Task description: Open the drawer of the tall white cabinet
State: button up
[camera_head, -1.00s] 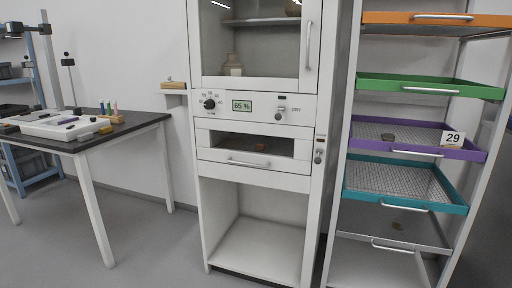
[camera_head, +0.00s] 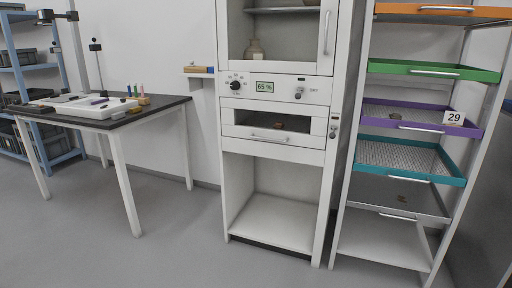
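The tall white cabinet (camera_head: 228,190) stands in the middle of the view. Its drawer (camera_head: 240,144) is a shut white front with a dark window strip and a horizontal bar handle (camera_head: 268,138) below the window. A small brown piece (camera_head: 278,125) shows behind the window. Above the drawer is a control panel with a dial (camera_head: 235,85), a display reading 65 % (camera_head: 264,86) and a knob (camera_head: 299,92). A glass door with a vertical handle (camera_head: 326,33) is above that and looks shut. My gripper is not in view.
An open shelf bay (camera_head: 270,222) lies under the drawer. A rack of coloured trays (camera_head: 425,71) stands close on the right, with a tag 29 (camera_head: 454,117). A dark-topped table (camera_head: 165,105) is at the left. The floor (camera_head: 180,250) in front is clear.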

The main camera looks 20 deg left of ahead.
aim_at(231, 117)
jog(key=u, duration=0.3)
jog(key=i, duration=1.1)
